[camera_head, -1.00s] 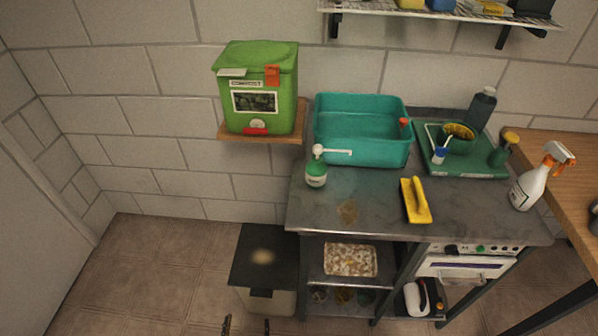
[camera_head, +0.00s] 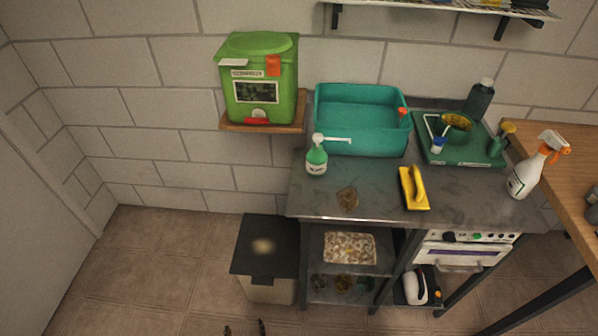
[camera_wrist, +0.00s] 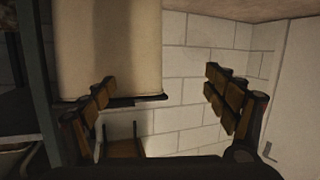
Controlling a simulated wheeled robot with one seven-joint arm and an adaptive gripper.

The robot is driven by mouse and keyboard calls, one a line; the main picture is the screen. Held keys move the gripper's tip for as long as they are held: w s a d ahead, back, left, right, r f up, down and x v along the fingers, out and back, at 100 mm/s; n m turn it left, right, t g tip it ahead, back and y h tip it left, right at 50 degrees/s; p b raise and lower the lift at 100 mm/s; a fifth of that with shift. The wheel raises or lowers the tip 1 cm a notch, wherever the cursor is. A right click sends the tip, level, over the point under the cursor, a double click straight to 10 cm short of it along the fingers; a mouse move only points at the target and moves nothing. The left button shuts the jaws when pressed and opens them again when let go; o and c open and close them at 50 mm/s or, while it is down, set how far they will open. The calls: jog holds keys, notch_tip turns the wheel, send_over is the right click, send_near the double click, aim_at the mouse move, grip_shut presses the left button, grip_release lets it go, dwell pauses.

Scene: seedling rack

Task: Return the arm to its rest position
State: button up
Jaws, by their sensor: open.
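My gripper (camera_head: 244,328) shows only as two fingertips at the bottom edge of the head view, over the floor left of the metal bench. In the wrist view, its two fingers (camera_wrist: 160,98) stand wide apart with nothing between them. The rest of my arm is out of the head view. A pale bin (camera_wrist: 108,45) with a dark lid edge fills the upper left of the wrist view, behind the left finger. It also shows in the head view (camera_head: 270,289), under a black lid, beside the bench.
The metal bench (camera_head: 310,200) holds a teal tub (camera_head: 360,142), a green pump bottle (camera_head: 317,160), a yellow float (camera_head: 413,188) and a green tray (camera_head: 462,155). A green bin (camera_head: 285,75) sits on a wall shelf. A wooden table (camera_head: 570,175) stands right. The floor at left is clear.

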jog(key=s+a+f+n+g, duration=0.2)
jog(key=s+a+f+g, duration=0.1)
jog(key=a+f+g, duration=0.15)
jog(key=s+a+r+g, duration=0.3)
jog(key=a+r+g, duration=0.1)
jog(key=a+g, duration=0.25)
jog(key=w+d+r+n+g+h+p, duration=0.1)
jog(key=d+r+g, duration=0.1)
jog(key=r, duration=1)
jog(key=w+d+r+g+p, duration=0.1)
jog(key=w+r+g, duration=0.1)
jog(key=r, duration=0.9)
jog(key=w+d+r+g+h+p, duration=0.1)
jog(key=d+r, duration=0.7)
jog(key=r, duration=0.4)
jog(key=w+d+r+h+p, duration=0.1)
jog(key=d+r, duration=0.8)
jog(key=r, duration=0.3)
jog(key=s+d+r+m+t+p, duration=0.1)
jog(key=s+d+r+m+t, duration=0.1)
jog(key=d+r, duration=1.3)
jog(key=s+d+r+m+t+p, duration=0.2)
jog(key=d+r+m+t, duration=0.2)
jog(key=d+r, duration=1.2)
jog(key=shift+s+r+t, duration=0.25)
jog(key=shift+t, duration=0.05)
jog(key=shift+f, duration=0.15)
